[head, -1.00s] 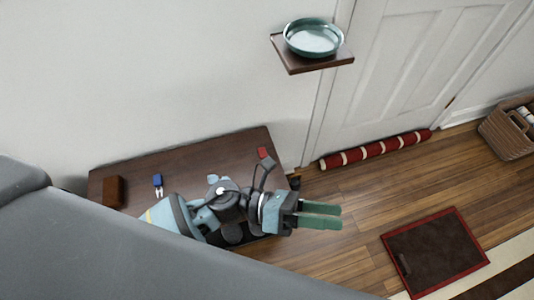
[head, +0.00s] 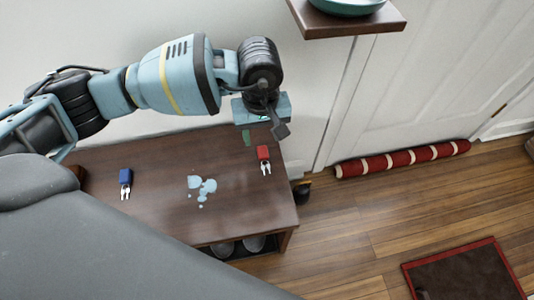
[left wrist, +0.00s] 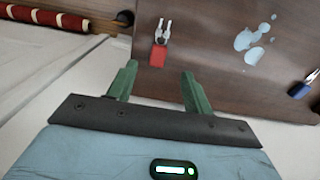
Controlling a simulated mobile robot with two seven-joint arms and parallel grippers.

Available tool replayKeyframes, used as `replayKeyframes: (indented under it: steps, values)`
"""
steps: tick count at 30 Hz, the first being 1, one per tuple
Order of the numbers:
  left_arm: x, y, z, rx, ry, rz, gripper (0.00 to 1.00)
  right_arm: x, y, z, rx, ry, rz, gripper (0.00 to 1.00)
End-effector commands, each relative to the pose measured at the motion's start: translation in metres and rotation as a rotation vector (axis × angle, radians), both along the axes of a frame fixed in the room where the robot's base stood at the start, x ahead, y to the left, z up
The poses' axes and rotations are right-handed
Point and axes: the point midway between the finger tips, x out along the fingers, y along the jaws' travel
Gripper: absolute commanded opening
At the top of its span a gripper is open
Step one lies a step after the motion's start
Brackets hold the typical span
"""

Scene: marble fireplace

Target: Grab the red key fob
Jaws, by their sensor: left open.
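The red key fob (head: 263,153) lies with its keys near the right end of the dark wooden bench (head: 240,205). In the left wrist view the red key fob (left wrist: 158,56) shows just beyond and between the fingertips, with its keys pointing away. My left gripper (head: 248,137) is over the back right part of the bench; only a bit of one green finger shows in the head view. In the left wrist view my left gripper (left wrist: 158,78) is open and empty, both green fingers apart. My right gripper is not in view.
A blue key fob (head: 125,177) with keys lies on the bench's left part. Pale blue spots (head: 201,187) mark the middle. A wall shelf (head: 350,22) holding a teal bowl (head: 350,5) is at upper right. A red striped roll (head: 400,160) lies along the door.

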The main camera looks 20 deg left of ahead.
Motion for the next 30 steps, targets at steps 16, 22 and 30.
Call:
replayKeyframes:
  steps: [16, 22, 30]
  values:
    - [0.002, 0.002, -0.026, 0.011, -0.005, -0.002, 0.51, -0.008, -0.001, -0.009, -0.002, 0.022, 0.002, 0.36]
    - [0.001, 0.001, -0.033, 0.009, -0.003, -0.002, 0.51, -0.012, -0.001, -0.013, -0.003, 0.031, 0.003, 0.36]
    - [0.0, -0.002, -0.071, 0.01, 0.0, -0.001, 0.51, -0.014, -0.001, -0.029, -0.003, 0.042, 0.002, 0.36]
